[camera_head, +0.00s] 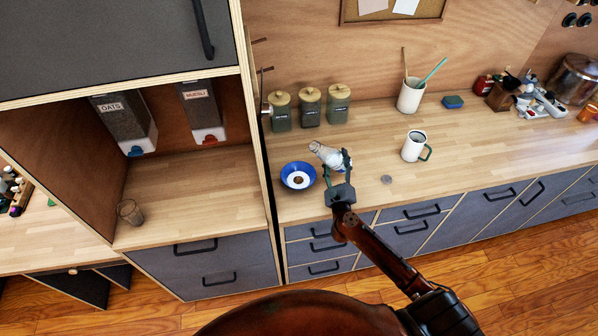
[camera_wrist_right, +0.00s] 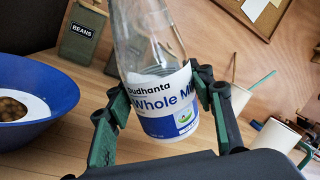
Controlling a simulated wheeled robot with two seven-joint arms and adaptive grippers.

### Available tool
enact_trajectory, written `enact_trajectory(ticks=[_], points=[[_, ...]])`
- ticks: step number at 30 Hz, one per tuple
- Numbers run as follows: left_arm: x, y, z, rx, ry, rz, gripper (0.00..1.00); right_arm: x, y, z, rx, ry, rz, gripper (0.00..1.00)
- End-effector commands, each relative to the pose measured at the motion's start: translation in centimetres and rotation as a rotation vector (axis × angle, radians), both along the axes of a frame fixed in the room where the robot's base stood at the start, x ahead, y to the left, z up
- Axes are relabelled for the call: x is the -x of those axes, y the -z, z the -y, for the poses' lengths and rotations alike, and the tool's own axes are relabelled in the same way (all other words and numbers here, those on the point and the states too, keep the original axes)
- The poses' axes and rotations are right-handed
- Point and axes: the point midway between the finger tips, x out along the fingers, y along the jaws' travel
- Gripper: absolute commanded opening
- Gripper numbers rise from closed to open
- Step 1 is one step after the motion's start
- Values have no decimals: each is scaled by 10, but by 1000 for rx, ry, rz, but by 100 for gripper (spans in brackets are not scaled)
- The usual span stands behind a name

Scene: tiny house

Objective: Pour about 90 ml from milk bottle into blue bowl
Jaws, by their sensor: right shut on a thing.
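My right gripper (camera_head: 337,166) is shut on the milk bottle (camera_head: 325,153), a clear glass bottle with a blue and white label. In the right wrist view the bottle (camera_wrist_right: 160,95) sits between both fingers, tilted, with its top cut off by the frame. White milk shows just above the label. The blue bowl (camera_head: 298,187) stands on the counter, left of the gripper. It also shows at the left edge of the right wrist view (camera_wrist_right: 40,75). Its middle is white with brown contents; I cannot tell whether the white is milk. No stream of milk is visible. My left gripper is out of view.
A white mug (camera_head: 413,146) with a green handle stands right of the bottle, near a small grey disc (camera_head: 386,180). Lidded jars (camera_head: 310,106) and a utensil crock (camera_head: 410,96) stand behind. A tall cabinet side (camera_head: 256,130) rises left of the bowl.

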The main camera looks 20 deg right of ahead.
Motion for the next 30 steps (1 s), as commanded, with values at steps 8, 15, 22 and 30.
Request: enact_trajectory(ticks=[8, 15, 22, 30], points=[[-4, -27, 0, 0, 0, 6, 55, -2, 3, -7, -275, 0, 55, 0], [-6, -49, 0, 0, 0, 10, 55, -2, -2, -11, -430, -2, 83, 0], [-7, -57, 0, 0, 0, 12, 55, -4, 13, -17, -645, -3, 126, 0], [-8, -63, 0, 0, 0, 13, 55, -5, 17, -20, -733, -6, 143, 0]])
